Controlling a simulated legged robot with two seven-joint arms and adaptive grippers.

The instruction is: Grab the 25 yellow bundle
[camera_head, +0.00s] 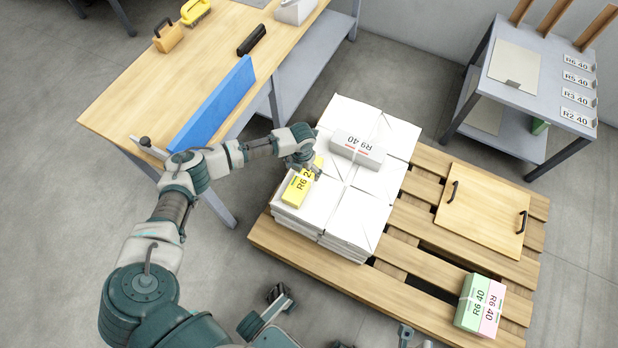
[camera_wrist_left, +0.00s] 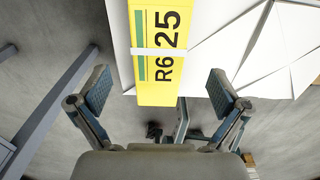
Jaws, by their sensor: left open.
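The yellow bundle (camera_head: 298,187) lies on the near left part of a white stack (camera_head: 330,205) on the pallet. In the left wrist view the yellow bundle (camera_wrist_left: 163,50) reads "R6 25", with a green stripe and a white band across it. My left gripper (camera_head: 306,168) is over the bundle's far end in the head view and hides part of its label. In the wrist view my left gripper (camera_wrist_left: 160,92) is open, its two fingers spread wide on either side of the bundle's near end.
A white bundle marked R9 40 (camera_head: 357,147) lies close by on the stack. Green (camera_head: 472,300) and pink (camera_head: 491,312) bundles and a wooden board with handles (camera_head: 482,210) are on the pallet (camera_head: 425,262). A workbench (camera_head: 150,92) with a blue panel (camera_head: 213,103) stands left.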

